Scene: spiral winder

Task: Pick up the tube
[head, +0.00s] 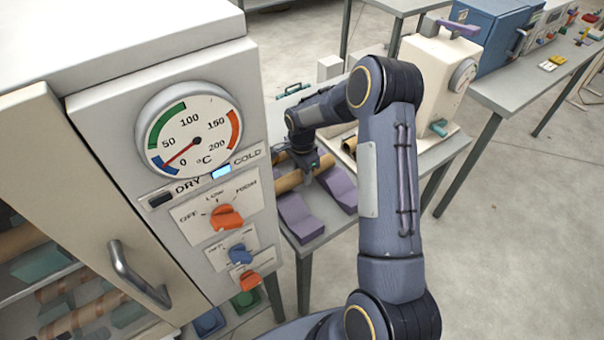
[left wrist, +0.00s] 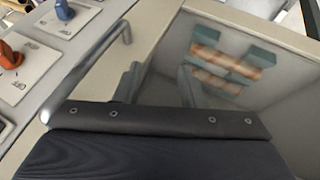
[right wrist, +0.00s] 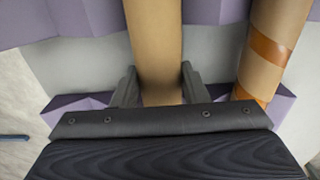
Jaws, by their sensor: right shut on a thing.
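A plain brown tube (head: 289,182) lies across purple cradles on a grey table in the head view. In the right wrist view the tube (right wrist: 155,45) runs between the two fingers of my right gripper (right wrist: 158,88), which is shut on it. The same gripper (head: 303,163) shows small above the tube in the head view, partly hiding it. My left gripper (left wrist: 159,85) shows only in the left wrist view, with its fingers apart and nothing seen between them, in front of the oven door.
A second tube with orange bands (right wrist: 270,50) lies beside the held one. Purple cradles (head: 298,220) support the tubes. A cream machine (head: 432,75) stands behind my right arm.

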